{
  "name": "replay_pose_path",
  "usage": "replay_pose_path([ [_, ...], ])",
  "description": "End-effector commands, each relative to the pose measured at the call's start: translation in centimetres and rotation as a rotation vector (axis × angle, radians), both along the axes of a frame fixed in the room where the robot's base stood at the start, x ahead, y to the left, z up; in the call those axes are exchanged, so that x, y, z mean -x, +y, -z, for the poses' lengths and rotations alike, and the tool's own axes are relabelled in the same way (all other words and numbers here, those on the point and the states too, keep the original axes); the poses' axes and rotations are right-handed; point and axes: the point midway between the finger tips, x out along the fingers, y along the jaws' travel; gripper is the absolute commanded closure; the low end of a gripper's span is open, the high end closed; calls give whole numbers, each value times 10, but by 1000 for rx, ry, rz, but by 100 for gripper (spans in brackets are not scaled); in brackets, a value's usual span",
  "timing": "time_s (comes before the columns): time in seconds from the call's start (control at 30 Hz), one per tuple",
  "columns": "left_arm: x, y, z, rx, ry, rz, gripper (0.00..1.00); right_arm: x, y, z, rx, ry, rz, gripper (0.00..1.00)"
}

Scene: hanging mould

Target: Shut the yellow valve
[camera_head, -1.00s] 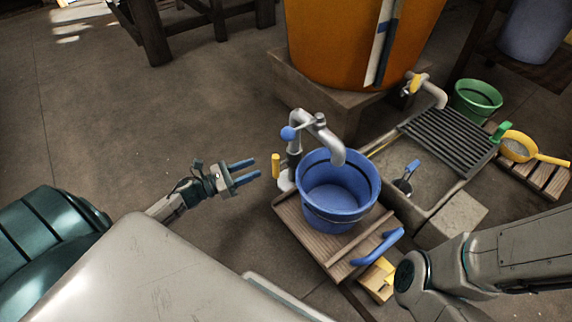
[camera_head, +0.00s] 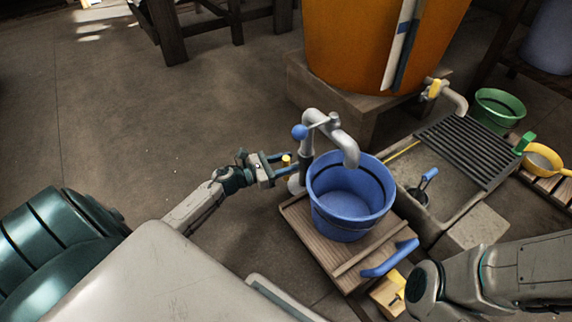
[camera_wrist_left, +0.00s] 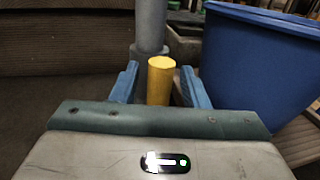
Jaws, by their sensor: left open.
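A yellow upright handle (camera_head: 286,159) stands beside the grey standpipe, left of the blue bucket. In the left wrist view the yellow handle (camera_wrist_left: 160,80) is a short cylinder between the two blue fingers. My left gripper (camera_head: 288,163) is open around it, with gaps on both sides and no visible grip. The handle's lower end is hidden by the gripper body in the wrist view. A second yellow lever (camera_head: 434,89) sits on the tap of the orange vat. My right gripper is out of view; only its arm shows at lower right.
The blue bucket (camera_head: 348,203) stands on a wooden stand (camera_head: 318,238) under the spout, close right of my left gripper. A grey standpipe (camera_head: 307,160) with a blue knob (camera_head: 299,132) rises just beyond the fingers. The floor to the left is clear.

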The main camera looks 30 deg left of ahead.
Motion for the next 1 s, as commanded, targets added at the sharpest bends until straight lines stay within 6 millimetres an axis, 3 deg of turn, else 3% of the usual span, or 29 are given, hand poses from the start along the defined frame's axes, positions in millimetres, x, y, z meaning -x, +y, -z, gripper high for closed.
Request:
replay_pose_path([
  [0.2, 0, 0, 0, -1, 1, 0, 59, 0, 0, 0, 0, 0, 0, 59],
  [0.4, 0, 0, 0, -1, 1, 0, 98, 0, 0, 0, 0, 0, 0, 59],
  [0.43, 0, 0, 0, -1, 1, 0, 100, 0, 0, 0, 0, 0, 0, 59],
  [0.77, 0, 1, 1, 40, 18, 0, 100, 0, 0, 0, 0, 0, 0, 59],
  [1.0, -2, 5, 2, 172, 73, 0, 100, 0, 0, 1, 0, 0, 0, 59],
])
